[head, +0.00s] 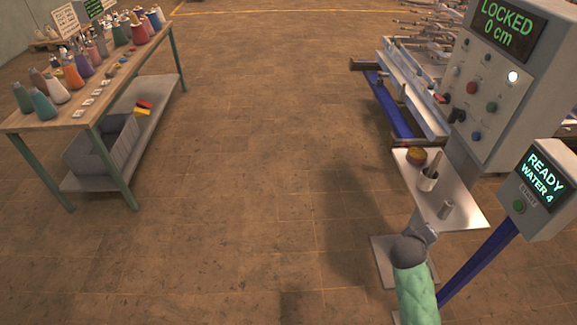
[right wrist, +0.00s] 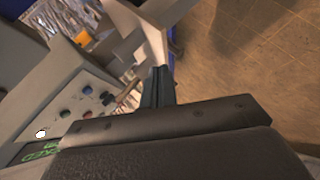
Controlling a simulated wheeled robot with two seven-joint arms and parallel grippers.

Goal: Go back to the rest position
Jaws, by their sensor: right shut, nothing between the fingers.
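My right arm, in a green padded sleeve, comes in at the bottom right of the head view. My right gripper (head: 426,231) is at the near edge of a small metal shelf (head: 463,213), partly hidden by my wrist. In the right wrist view its dark fingers (right wrist: 158,86) are together with nothing between them. A control panel with buttons (right wrist: 85,108) shows beyond them at the left. My left gripper is in neither view.
A panel reading LOCKED 0 cm (head: 493,90) and a READY WATER 4 box (head: 541,195) stand right. Middle floor is clear.

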